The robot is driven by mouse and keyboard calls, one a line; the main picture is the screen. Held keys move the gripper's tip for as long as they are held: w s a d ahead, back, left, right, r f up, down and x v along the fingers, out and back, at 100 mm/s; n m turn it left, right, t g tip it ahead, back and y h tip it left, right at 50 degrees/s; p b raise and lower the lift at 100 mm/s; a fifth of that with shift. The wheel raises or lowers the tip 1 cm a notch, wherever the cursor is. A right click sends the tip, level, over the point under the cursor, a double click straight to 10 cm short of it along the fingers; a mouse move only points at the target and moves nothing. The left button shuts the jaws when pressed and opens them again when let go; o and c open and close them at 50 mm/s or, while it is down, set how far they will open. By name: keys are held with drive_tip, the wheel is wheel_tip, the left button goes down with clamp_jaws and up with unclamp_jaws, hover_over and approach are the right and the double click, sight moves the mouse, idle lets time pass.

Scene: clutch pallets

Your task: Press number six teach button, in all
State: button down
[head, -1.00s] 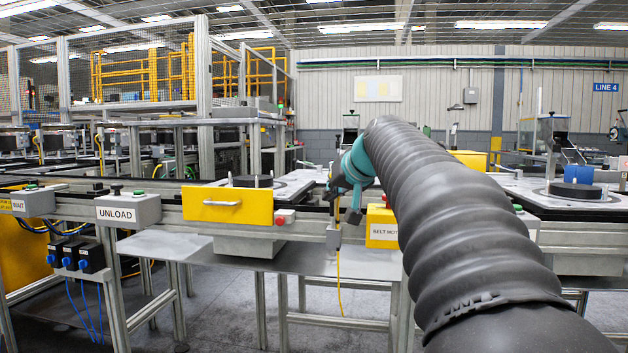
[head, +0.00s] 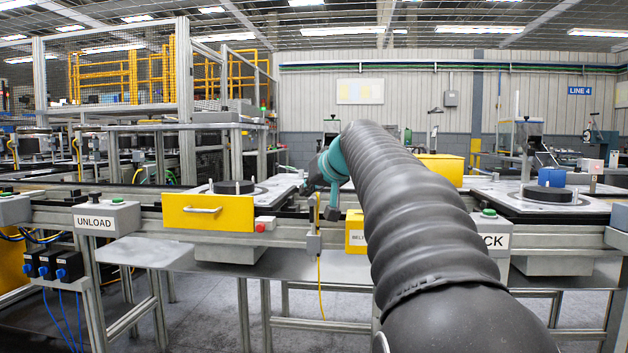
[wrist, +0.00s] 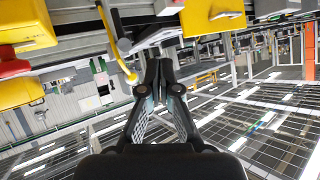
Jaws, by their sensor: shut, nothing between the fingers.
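My gripper (head: 314,188) is at the end of my arm, above the conveyor's front rail, beside a small grey sensor unit (head: 314,243) with a yellow cable. In the wrist view my gripper (wrist: 160,68) is shut and empty, its fingertips together. The fingers overlap a grey bracket (wrist: 158,38) there; I cannot tell whether they touch it. The yellow cable (wrist: 114,45) runs just left of the fingertips. I cannot make out a teach button or a number six in either view.
A yellow drawer front (head: 200,211) with a red button (head: 260,227) is left of the sensor unit. A yellow belt box (head: 355,232) is right of it, partly behind my arm. Grey UNLOAD box (head: 103,219) stands farther left. Open floor lies below the grey shelf.

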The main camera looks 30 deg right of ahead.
drive_tip(key=shift+w+d+p, duration=0.45)
drive_tip(key=shift+w+d, duration=0.1)
drive_tip(key=shift+w, duration=0.25)
drive_tip(key=shift+w+d+p, duration=0.4)
drive_tip(key=shift+w+d, duration=0.1)
drive_tip(key=shift+w, duration=0.3)
drive_tip(key=shift+w+d+p, duration=0.45)
drive_tip(key=shift+w+d, duration=0.1)
drive_tip(key=shift+w, duration=0.25)
drive_tip(key=shift+w+d, duration=0.1)
drive_tip(key=shift+w, duration=0.05)
drive_tip(key=shift+w+d, duration=0.15)
drive_tip(key=shift+w, duration=0.15)
drive_tip(key=shift+w+d, duration=0.25)
drive_tip(key=shift+w, duration=0.1)
idle(0.5)
idle(0.4)
drive_tip(key=shift+s+a+b, duration=0.5)
drive_tip(key=shift+s+b, duration=0.1)
drive_tip(key=shift+s, duration=0.15)
